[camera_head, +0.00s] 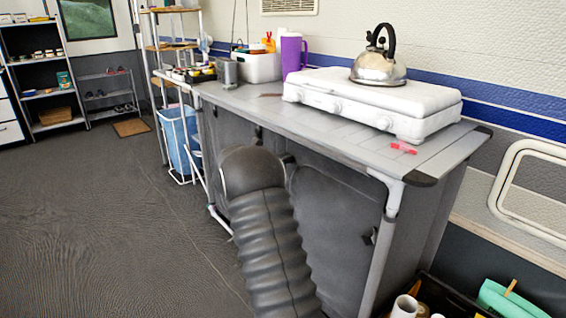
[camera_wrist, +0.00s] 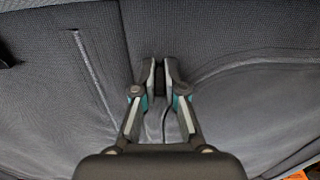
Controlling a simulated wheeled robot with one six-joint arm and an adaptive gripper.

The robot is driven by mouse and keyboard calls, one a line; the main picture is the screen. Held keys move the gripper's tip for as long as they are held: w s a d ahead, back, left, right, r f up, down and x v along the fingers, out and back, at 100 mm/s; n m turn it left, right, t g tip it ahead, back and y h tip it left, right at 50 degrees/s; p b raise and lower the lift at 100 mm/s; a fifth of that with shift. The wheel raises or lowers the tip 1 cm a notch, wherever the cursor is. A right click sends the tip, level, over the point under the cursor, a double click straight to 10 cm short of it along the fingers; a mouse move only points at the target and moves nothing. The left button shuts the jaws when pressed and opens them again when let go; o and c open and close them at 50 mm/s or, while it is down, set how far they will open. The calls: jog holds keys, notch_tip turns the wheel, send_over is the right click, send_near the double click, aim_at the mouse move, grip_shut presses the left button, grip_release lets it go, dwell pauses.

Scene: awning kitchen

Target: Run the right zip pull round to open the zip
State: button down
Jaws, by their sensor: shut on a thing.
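The grey fabric cupboard front (camera_head: 335,215) hangs under the counter, and it fills the wrist view (camera_wrist: 250,110). A curved pale zip line (camera_wrist: 250,66) runs from beside my gripper to the right edge of the wrist view. My gripper (camera_wrist: 160,68) is against the fabric at the left end of this curve. Its fingers are nearly together, shut on the right zip pull, which is mostly hidden between them. A straight pale line (camera_wrist: 92,75) runs down the fabric left of the fingers. In the head view my arm hides most of my gripper.
The counter (camera_head: 250,100) bears a white stove (camera_head: 370,98) with a kettle (camera_head: 378,66), and a purple jug (camera_head: 292,55). A metal leg (camera_head: 378,255) edges the cupboard's right front. A crate with rolled items (camera_head: 450,300) is at lower right. The floor (camera_head: 100,220) at left is clear.

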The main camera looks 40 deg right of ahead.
jog(key=shift+r, duration=0.3)
jog(key=c, duration=1.2)
grip_release()
jog(key=shift+a, duration=0.1)
jog(key=a, duration=0.8)
jog(key=s+a, duration=0.1)
jog(key=a, duration=0.2)
jog(key=shift+a, duration=0.4)
